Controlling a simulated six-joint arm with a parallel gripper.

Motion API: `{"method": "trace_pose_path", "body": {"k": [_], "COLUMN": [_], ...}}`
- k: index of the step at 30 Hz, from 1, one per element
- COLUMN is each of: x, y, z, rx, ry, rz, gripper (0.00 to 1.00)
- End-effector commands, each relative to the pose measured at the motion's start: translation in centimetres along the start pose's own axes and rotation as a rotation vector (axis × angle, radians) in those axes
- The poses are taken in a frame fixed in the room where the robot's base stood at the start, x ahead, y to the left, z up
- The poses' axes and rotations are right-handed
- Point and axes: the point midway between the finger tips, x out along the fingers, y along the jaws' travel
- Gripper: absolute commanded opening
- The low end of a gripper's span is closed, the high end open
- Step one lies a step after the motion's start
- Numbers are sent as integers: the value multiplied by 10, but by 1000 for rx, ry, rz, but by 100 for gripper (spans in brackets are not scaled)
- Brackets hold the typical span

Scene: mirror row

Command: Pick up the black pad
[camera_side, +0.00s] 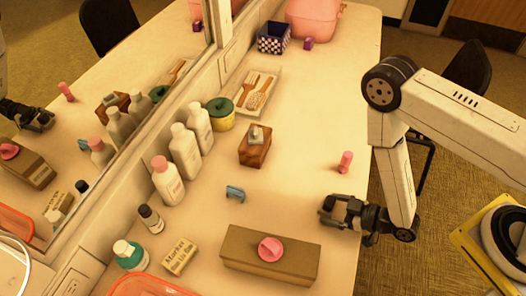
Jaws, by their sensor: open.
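I cannot make out a separate black pad anywhere in the side view. My gripper (327,210) is black and open, with its fingers pointing left. It is low over the right part of the pale table (300,120), right of the long brown box (238,243) and up from it in the picture. Nothing shows between the fingers. A small dark item on or behind the dark gripper would be hard to tell apart.
A pink cylinder (345,160) stands just beyond my gripper. The brown box bears a pink round item (270,249). A mirror (120,75) lines the left side. The table's middle is clear.

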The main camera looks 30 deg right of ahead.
Motion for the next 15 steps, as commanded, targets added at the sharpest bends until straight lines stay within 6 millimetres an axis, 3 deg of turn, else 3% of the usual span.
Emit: {"method": "trace_pose_path", "body": {"k": [12,13,15], "x": [0,0,0], "y": [0,0,0], "z": [0,0,0], "rx": [0,0,0], "ry": [0,0,0], "rz": [0,0,0], "gripper": [100,97,75]}}
